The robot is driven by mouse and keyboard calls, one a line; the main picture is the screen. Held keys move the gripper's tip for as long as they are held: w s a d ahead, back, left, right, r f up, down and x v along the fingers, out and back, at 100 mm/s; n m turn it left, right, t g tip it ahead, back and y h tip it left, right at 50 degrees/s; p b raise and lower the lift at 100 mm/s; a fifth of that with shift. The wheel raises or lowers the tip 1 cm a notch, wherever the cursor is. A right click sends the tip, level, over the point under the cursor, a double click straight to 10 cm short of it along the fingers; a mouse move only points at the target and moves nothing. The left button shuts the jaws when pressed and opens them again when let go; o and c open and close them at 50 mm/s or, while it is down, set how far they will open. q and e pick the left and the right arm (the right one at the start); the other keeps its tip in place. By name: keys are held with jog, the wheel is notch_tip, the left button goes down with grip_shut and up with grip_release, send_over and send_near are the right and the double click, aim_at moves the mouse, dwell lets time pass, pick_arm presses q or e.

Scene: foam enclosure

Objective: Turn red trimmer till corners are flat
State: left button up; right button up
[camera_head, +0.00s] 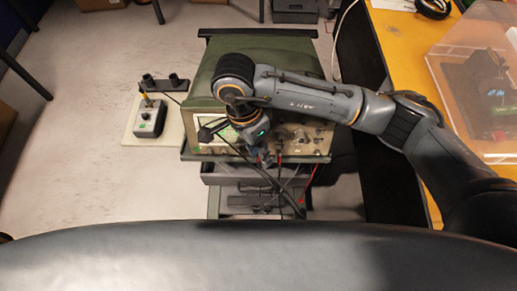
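A green oscilloscope (213,84) stands on a cart, its front panel facing me. Part of its lit screen (203,127) shows at the panel's left, mostly covered by my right wrist, so the trace and its corners cannot be read. My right arm comes in from the right across the oscilloscope. My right gripper (264,158) points down at the front panel's lower edge, near the cable plugs. Its fingers are small and dark, so I cannot tell whether they are open or touching anything. I cannot make out a red trimmer. My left gripper is not in view.
A small grey box (149,119) with a knob and a yellow-topped piece sits on a pale board (127,138) to the left. Black and red leads hang before the cart shelf (213,174). A yellow table (398,50) with a clear case (455,85) stands right.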

jog(key=shift+r, duration=0.25)
jog(key=v, duration=1.1)
jog(key=shift+r, duration=0.25)
